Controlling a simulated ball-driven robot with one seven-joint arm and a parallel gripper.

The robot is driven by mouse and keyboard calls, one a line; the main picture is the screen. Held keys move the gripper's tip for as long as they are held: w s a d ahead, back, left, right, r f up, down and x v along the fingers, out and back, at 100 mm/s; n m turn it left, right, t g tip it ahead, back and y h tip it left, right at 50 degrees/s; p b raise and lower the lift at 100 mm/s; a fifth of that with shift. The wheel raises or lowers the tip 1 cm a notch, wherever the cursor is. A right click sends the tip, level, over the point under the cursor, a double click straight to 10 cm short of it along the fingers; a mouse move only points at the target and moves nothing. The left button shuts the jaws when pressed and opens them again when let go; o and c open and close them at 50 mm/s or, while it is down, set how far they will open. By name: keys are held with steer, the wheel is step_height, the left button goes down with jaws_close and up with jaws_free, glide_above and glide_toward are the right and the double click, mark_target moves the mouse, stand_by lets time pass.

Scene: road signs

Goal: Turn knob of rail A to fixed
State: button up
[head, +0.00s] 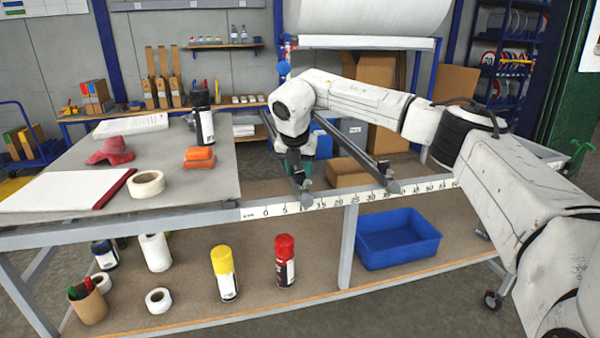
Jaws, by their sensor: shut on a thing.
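Two dark grey rails run from the ruler edge toward the back of the table frame, the left rail (300,196) and the right rail (372,172). I cannot read a letter on either one. My gripper (297,176) points down at the left rail, close to its front end. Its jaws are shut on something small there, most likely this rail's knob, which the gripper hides. A bit of teal shows beside the fingers. The knob's setting cannot be seen.
The ruler strip (335,201) runs along the front edge. On the grey tabletop (110,200) at left are a tape roll (146,184), orange blocks (200,158) and a black spray can (203,118). A blue bin (397,238) and spray cans sit on the lower shelf.

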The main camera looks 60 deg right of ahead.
steer(key=shift+w+m+g+b, duration=0.15)
steer(key=shift+m+g+b, duration=0.4)
steer(key=shift+m, duration=1.15)
steer(key=shift+g, duration=0.25)
steer(key=o, duration=1.1)
steer(key=shift+c, duration=0.2)
steer(key=shift+r, duration=0.1)
steer(key=v, duration=1)
steer(key=shift+a+r, duration=0.25)
steer(key=shift+w, duration=0.1)
